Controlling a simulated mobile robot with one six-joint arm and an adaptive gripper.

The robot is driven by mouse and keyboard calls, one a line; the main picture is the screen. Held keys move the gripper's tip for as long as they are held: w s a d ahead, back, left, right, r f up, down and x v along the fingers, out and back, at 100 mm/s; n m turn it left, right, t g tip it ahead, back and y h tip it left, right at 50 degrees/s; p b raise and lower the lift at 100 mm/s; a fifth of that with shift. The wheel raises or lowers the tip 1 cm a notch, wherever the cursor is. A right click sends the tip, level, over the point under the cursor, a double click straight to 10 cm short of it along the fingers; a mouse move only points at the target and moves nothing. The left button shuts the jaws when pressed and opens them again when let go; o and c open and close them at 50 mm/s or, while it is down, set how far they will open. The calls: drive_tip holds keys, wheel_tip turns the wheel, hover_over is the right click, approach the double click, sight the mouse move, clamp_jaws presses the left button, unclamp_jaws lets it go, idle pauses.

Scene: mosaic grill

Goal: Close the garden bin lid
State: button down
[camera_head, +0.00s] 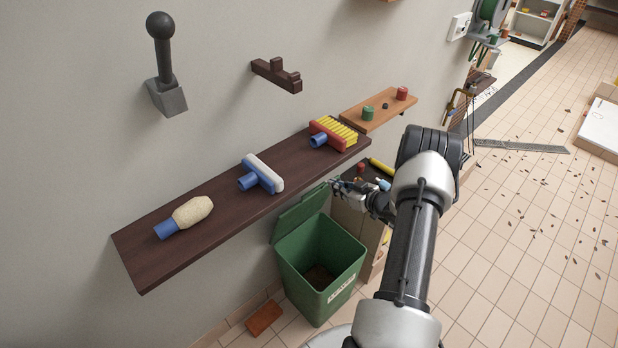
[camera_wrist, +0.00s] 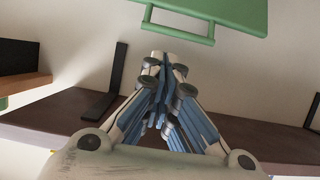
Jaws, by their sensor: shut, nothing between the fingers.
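The green garden bin (camera_head: 322,262) stands on the floor below the dark shelf, against the wall. Its lid (camera_head: 300,211) is open, tilted up and back toward the wall, and the inside of the bin shows. My gripper (camera_head: 334,184) is beside the upper right end of the lid, under the shelf edge; I cannot tell whether it touches the lid. In the wrist view my gripper (camera_wrist: 165,62) is shut and empty, fingers together. A green panel with a bar handle, seemingly the lid (camera_wrist: 215,12), is at the top, just beyond the fingertips.
A dark shelf (camera_head: 215,215) with several brush heads runs along the wall above the bin. A cabinet (camera_head: 352,215) stands right of the bin, behind my arm. A brick (camera_head: 264,319) lies on the floor left of the bin. The tiled floor at right is mostly open, with scattered leaves.

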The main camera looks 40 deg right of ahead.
sight(319, 186)
drive_tip(key=b+x, duration=0.2)
drive_tip(key=x, duration=0.7)
drive_tip(key=shift+d, duration=0.1)
